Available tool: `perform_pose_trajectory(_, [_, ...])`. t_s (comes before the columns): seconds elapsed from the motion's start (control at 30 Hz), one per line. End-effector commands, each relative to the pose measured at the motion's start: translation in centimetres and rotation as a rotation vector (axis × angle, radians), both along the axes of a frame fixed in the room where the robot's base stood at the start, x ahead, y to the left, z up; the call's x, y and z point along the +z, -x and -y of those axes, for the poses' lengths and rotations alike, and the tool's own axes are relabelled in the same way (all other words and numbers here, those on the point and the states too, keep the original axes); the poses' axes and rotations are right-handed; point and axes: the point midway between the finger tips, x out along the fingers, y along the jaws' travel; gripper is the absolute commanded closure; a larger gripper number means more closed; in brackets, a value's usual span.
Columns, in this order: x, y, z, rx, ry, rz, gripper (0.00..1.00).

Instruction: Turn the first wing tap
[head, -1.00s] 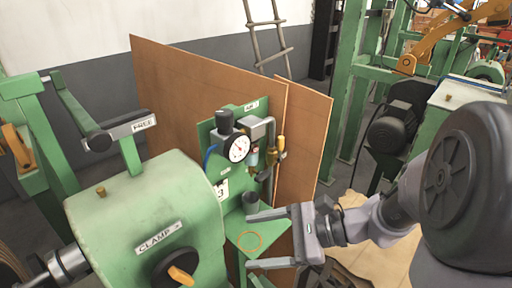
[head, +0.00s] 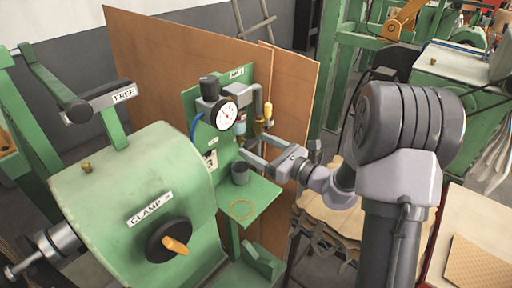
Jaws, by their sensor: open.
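A green panel (head: 194,104) carries a round white gauge (head: 227,116) and pipework. A wing tap with a yellow handle (head: 268,112) stands on the pipe at the panel's right side. A second small brass-coloured fitting (head: 240,141) shows lower, below the gauge. My gripper (head: 251,146) is open, its two fingers pointing left at the panel, just below the yellow handle and close to the lower fitting. The fingers partly hide the lower pipework, and I cannot tell whether they touch it.
A green machine (head: 130,180) with a clamp knob (head: 170,240) fills the left. Brown boards (head: 150,75) stand behind the panel.

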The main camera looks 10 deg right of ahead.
Motion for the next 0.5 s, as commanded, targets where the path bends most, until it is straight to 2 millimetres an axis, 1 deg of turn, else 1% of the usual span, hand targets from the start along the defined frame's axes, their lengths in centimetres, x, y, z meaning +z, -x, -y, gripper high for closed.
perform_pose_trajectory(0.13, [0.01, -0.77, -0.58, 0.000, -0.001, -0.001, 0.25])
perform_pose_trajectory(0.37, [0.03, -0.84, -0.62, 0.000, -0.001, -0.001, 0.25])
perform_pose_trajectory(0.47, [0.02, -0.82, -0.61, 0.000, -0.001, -0.001, 0.43])
perform_pose_trajectory(0.5, [0.02, -0.82, -0.61, 0.000, -0.001, -0.001, 0.51])
